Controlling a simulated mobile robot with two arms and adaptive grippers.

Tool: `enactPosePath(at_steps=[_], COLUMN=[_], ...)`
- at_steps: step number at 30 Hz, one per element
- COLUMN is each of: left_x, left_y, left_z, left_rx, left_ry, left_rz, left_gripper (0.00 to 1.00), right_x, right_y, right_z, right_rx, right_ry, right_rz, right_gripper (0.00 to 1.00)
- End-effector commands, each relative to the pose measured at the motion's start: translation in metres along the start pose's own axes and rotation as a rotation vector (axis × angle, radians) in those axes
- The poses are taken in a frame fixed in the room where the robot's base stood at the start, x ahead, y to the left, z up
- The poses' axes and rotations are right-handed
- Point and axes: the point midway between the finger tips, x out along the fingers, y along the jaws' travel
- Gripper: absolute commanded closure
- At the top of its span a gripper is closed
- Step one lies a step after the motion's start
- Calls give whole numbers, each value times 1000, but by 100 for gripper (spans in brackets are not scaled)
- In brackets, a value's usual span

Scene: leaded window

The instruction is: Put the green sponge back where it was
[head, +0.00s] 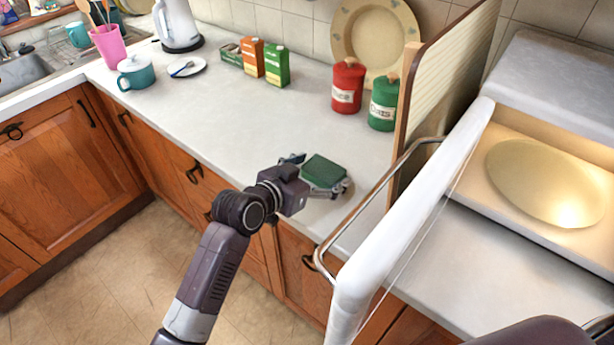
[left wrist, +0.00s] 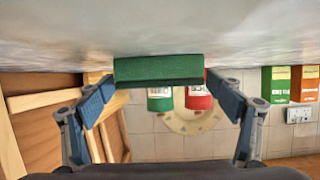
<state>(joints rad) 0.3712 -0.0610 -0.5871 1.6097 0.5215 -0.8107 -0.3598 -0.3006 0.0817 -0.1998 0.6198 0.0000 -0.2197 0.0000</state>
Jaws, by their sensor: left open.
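The green sponge (head: 323,171) is a dark green block at the front part of the white worktop, left of the raised white oven-like door. My left gripper (head: 318,176) is at it, with one finger on either side. In the left wrist view, which is upside down, the sponge (left wrist: 158,70) lies against the worktop between the spread fingers of the left gripper (left wrist: 166,92). My right gripper is out of view; only a dark part of mine shows at bottom right.
The white door (head: 410,225) with a metal handle (head: 330,250) stands up close right of the gripper. Red (head: 348,86) and green (head: 383,103) canisters and a plate (head: 375,35) stand behind. Cartons (head: 276,64) and a kettle (head: 177,25) are further left. The middle worktop is clear.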

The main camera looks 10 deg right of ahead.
Motion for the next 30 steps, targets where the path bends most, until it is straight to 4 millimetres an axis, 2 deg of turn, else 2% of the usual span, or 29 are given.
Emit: enactPosePath(at_steps=[12, 18, 23, 30], left_x=[-74, -102, -112, -113], left_y=[-1, 0, 0, 0], left_z=[2, 1, 1, 1], left_rx=[2, 1, 0, -1], left_ry=[-1, -1, -2, -2], left_rz=[-2, 0, 0, 1], left_gripper=[15, 15, 15, 15], right_x=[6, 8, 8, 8], right_y=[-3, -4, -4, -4], right_z=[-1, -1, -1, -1], right_rx=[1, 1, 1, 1], right_ry=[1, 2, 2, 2], right_rz=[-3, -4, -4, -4], right_gripper=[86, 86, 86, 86])
